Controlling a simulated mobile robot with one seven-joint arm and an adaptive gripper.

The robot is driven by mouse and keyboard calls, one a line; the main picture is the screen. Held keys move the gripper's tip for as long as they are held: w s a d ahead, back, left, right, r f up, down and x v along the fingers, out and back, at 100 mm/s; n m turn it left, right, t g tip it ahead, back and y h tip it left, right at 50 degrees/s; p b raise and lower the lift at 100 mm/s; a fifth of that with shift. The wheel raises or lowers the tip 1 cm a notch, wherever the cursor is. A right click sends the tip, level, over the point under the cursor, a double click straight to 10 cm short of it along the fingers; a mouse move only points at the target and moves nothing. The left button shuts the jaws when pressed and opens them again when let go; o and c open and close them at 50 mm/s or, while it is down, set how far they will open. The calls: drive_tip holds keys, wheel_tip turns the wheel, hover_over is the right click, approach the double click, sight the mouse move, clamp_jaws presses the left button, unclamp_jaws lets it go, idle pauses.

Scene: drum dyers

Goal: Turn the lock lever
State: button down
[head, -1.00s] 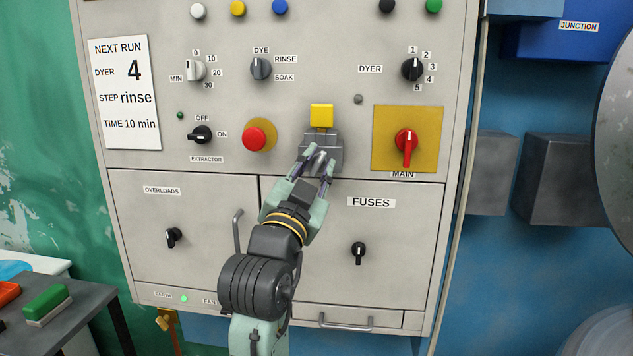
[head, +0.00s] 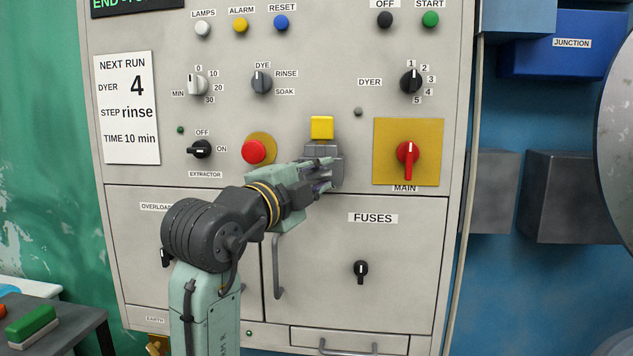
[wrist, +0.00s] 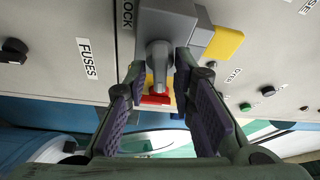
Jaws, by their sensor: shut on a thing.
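The lock is a grey box (head: 322,149) with a yellow block (head: 322,127) on top, on the cabinet front. In the wrist view, its grey lever (wrist: 159,62) sticks out from the grey box (wrist: 168,22), beside part of the word LOCK. My gripper (head: 328,174) reaches it from the lower left. In the wrist view my gripper (wrist: 160,68) has a finger on each side of the lever and is shut on it. In the head view the fingers mostly hide the lever.
A red button (head: 253,152) is close above my wrist. The red main switch (head: 407,154) on its yellow plate is right of the lock. The fuses door (head: 400,270) with its handle (head: 278,268) lies below. Open space is in front of the right side.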

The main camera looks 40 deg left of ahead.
drive_tip(key=shift+m+g, duration=0.4)
drive_tip(key=shift+m, duration=0.7)
drive_tip(key=c, duration=1.7)
unclamp_jaws()
drive_tip(key=s, duration=0.4)
drive_tip(key=s+d, duration=0.1)
drive_tip(key=s, duration=0.3)
drive_tip(key=s+d, duration=0.1)
drive_tip(key=s, duration=0.3)
